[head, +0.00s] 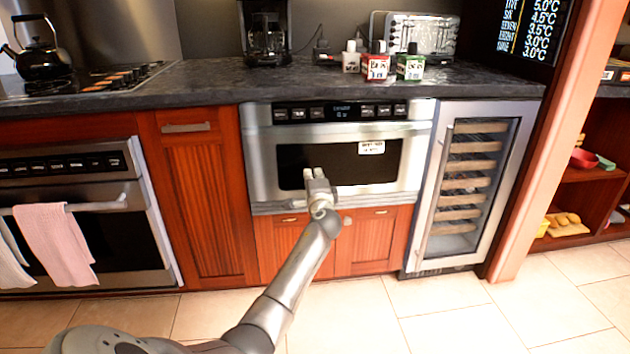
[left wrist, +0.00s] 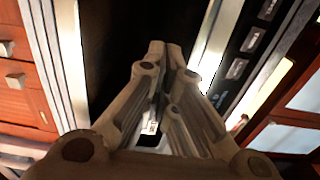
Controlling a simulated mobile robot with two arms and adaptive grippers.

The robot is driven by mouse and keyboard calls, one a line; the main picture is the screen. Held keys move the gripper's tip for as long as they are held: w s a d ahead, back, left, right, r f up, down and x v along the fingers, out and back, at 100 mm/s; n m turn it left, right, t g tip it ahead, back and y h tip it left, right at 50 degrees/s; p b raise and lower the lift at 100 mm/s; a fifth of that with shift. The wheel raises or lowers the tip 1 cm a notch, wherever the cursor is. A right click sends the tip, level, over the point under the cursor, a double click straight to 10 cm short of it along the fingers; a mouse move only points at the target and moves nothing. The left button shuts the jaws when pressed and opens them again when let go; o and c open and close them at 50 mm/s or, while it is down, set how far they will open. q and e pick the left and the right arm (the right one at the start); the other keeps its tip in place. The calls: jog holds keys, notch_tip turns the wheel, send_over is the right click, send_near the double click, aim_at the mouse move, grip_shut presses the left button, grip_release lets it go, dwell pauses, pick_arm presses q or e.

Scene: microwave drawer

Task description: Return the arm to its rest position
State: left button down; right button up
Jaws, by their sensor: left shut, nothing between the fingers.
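My left gripper (head: 316,177) is in front of the microwave drawer (head: 262,160) in the head view, over the lower part of its dark window. In the left wrist view the fingers of my left gripper (left wrist: 170,48) are together and hold nothing. The microwave drawer (left wrist: 105,40) shows behind them as a dark panel with a steel frame. The drawer front looks flush with the cabinet, and a white label (head: 371,147) is on its window. Whether the fingertips touch the drawer cannot be told. My right gripper is not in view.
A dark counter (head: 200,86) runs above, with a kettle (head: 42,58), a coffee maker (head: 267,38), several bottles and a toaster (head: 425,33). An oven (head: 110,235) with towels is at left, a wine cooler (head: 470,185) at right. The tiled floor (head: 380,320) is clear.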

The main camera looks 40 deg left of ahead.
pick_arm(q)
jog(key=shift+p+v, duration=0.45)
jog(key=shift+v, duration=1.55)
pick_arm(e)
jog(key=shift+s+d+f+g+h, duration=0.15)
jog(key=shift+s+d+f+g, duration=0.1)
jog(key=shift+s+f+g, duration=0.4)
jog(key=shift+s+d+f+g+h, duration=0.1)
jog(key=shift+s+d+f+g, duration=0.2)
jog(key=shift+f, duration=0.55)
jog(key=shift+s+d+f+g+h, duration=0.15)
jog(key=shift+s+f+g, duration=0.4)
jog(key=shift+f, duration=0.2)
